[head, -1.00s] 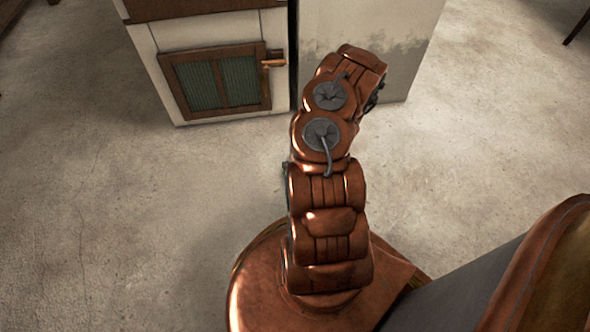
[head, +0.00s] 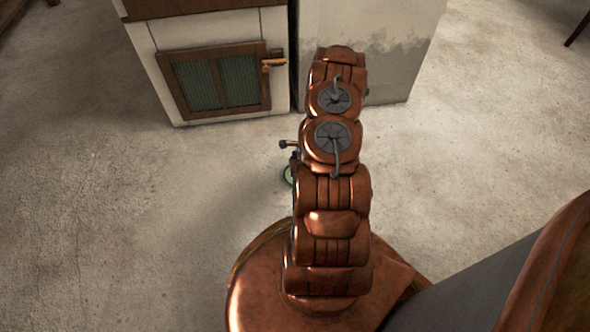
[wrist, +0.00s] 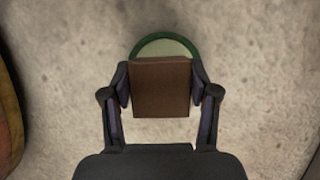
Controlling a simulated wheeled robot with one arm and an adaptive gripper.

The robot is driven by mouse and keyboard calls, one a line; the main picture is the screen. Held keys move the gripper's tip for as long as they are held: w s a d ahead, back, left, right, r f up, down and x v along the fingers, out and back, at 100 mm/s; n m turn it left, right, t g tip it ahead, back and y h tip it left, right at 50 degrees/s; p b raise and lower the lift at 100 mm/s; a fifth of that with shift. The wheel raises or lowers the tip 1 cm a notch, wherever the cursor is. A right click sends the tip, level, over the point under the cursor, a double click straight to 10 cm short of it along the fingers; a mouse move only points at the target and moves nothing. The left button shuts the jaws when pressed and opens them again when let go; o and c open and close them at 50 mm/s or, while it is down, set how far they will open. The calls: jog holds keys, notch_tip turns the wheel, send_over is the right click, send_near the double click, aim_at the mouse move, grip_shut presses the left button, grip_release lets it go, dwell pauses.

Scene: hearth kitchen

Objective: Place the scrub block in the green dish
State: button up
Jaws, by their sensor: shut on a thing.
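My gripper (wrist: 160,90) is shut on the brown scrub block (wrist: 160,92) in the wrist view, with one finger on each side of it. The green dish (wrist: 165,41) shows behind the block in the wrist view, a pale inside with a green rim. The block hides most of the dish, and I cannot tell the height between them. In the head view a small part of the dish (head: 288,175) shows on the floor left of my arm.
A white cabinet (head: 155,50) with a wood-framed, green-panelled door (head: 215,82) and a handle (head: 273,63) stands at the back. A pale, stained block-like unit (head: 400,75) stands beside it. The concrete floor (head: 130,190) to the left is clear.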

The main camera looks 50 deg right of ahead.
jog(key=shift+w+d+f, duration=0.1)
jog(key=shift+w+d, duration=0.05)
jog(key=shift+w, duration=0.05)
notch_tip(320, 180, down, 3)
jog(key=shift+f+b, duration=0.2)
jog(key=shift+b, duration=0.9)
jog(key=shift+r, duration=0.1)
jog(key=o, duration=1.1)
